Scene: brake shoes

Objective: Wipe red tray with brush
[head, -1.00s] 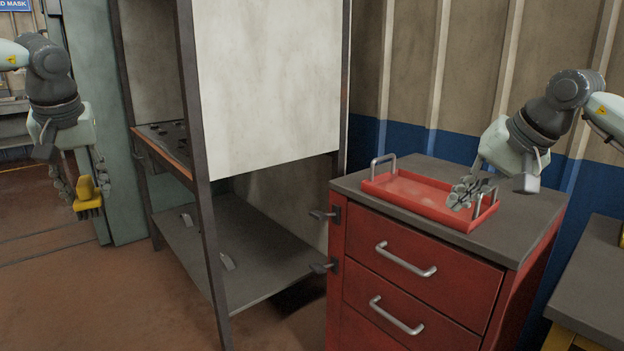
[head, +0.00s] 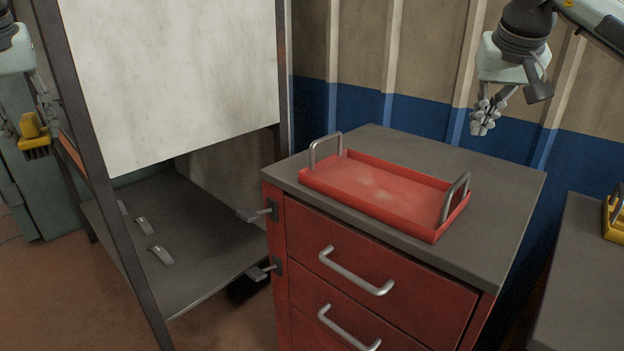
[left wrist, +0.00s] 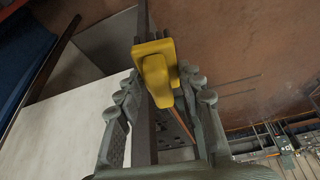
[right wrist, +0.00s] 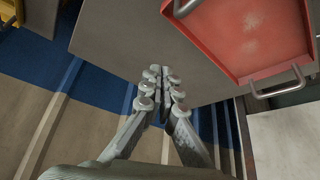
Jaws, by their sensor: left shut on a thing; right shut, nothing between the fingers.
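The red tray (head: 385,195) lies on the grey top of the red drawer cabinet, with a metal handle at each end and pale dusty smudges on its floor. It also shows in the right wrist view (right wrist: 245,38). My left gripper (head: 30,120) is at the far left edge, shut on the yellow brush (head: 33,130), whose dark bristles point down. The brush also shows between the fingers in the left wrist view (left wrist: 156,70). My right gripper (head: 486,115) is shut and empty, above and behind the tray's right end, apart from it.
The red cabinet (head: 370,285) has bare grey top around the tray. A metal rack (head: 180,230) with a pale panel stands between the brush and the cabinet. A grey table (head: 580,280) with a yellow object (head: 614,217) is at the right.

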